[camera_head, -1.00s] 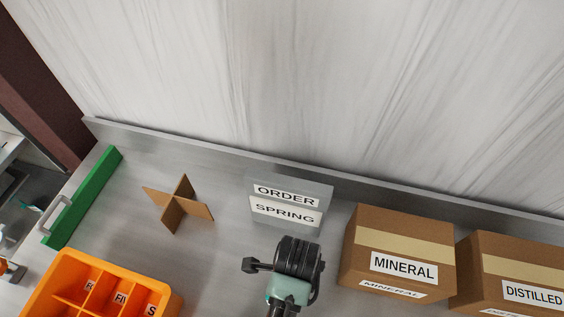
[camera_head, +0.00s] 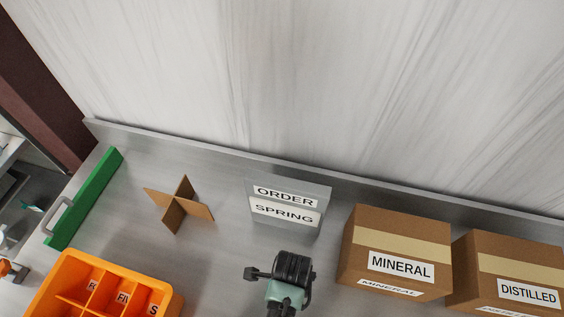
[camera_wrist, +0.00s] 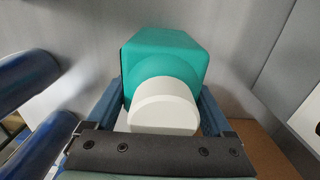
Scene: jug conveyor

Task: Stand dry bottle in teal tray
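In the wrist view a teal bottle (camera_wrist: 160,53) with a squared body, rounded shoulder and white cap (camera_wrist: 163,106) stands cap-end towards the camera. My gripper (camera_wrist: 163,95) has one blue finger on each side of it, and both appear to press on its sides. The bottle's far end is hidden. In the head view only my dark wrist and a pale green arm link show at the bottom; the fingers and bottle are out of sight there. I see no teal tray in either view. Whether the bottle is dry cannot be told.
An order sign reading SPRING (camera_head: 287,209) stands at the back. Cardboard boxes marked MINERAL (camera_head: 398,267) and DISTILLED (camera_head: 508,272) stand right. A cardboard cross divider (camera_head: 182,205), green bar (camera_head: 86,197) and orange divided crate (camera_head: 60,273) are left. Blue cylinders (camera_wrist: 35,145) lie left in the wrist view.

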